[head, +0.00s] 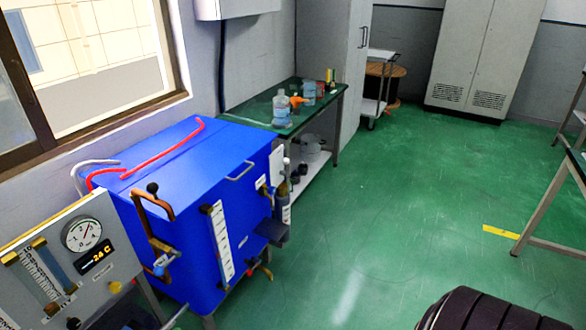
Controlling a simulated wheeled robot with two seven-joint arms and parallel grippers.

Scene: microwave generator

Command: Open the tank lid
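The tank is a large blue box (185,245) standing at the left by the wall, under the window. Its flat blue top, the lid (195,165), appears shut and level. A silver bar handle (240,170) sits near the lid's right edge. A red hose (160,155) runs across the top, and a pale hose loops at the back left. The front carries a white level scale (221,243) and brown pipework with a black knob (152,188). Neither of my grippers is in view.
A grey gauge panel (75,260) stands close against the tank's left side. A green-topped table (262,109) with bottles stands behind the tank. The green floor (370,210) right of the tank is clear. A table frame (555,205) stands at the right edge.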

